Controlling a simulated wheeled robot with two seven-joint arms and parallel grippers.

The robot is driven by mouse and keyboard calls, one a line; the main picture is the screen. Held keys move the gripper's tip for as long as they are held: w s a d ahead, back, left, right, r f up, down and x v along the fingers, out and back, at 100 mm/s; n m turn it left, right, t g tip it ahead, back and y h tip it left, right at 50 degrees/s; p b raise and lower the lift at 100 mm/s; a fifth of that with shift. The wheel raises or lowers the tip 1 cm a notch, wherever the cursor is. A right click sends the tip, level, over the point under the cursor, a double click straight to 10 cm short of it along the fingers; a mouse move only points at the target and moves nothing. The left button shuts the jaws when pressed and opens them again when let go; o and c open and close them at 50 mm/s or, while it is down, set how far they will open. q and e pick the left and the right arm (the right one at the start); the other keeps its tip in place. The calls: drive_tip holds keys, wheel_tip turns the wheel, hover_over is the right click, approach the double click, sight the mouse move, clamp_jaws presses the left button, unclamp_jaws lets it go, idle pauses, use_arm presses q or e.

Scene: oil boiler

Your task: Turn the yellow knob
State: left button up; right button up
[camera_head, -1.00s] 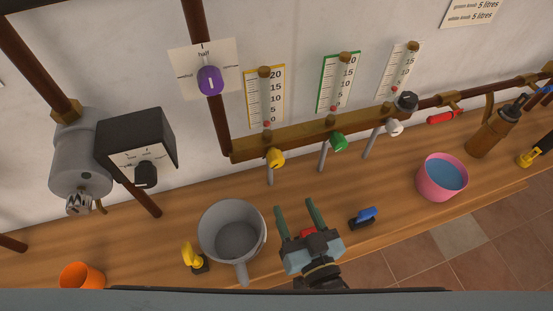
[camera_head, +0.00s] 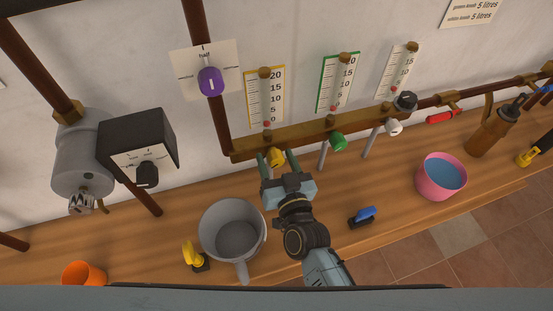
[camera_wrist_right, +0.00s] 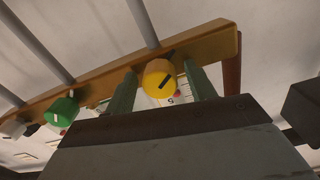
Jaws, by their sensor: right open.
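The yellow knob (camera_head: 276,157) sits on the brass pipe under the yellow-framed gauge. It also shows in the right wrist view (camera_wrist_right: 161,80), with a dark mark across its face. My right gripper (camera_head: 277,163) is open, with its two green fingers either side of the yellow knob. In the right wrist view the knob shows between the fingers (camera_wrist_right: 160,92); whether they touch it I cannot tell. My left gripper is not in view.
The green knob (camera_head: 338,140) and white knob (camera_head: 394,127) sit further right on the same pipe. A grey pot (camera_head: 215,215) stands on the wooden bench (camera_head: 370,238), left of my right arm. A pink bucket (camera_head: 437,186) stands at right. A purple knob (camera_head: 210,81) is on the wall.

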drive_tip(key=c, duration=1)
drive_tip(key=shift+o, duration=0.2)
drive_tip(key=m+p, duration=0.1)
drive_tip(key=m, duration=0.3)
drive_tip(key=shift+m, duration=0.4)
drive_tip(key=m, duration=0.5)
drive_tip(key=shift+m, duration=0.3)
drive_tip(key=o, duration=1)
drive_tip(key=shift+c, duration=0.2)
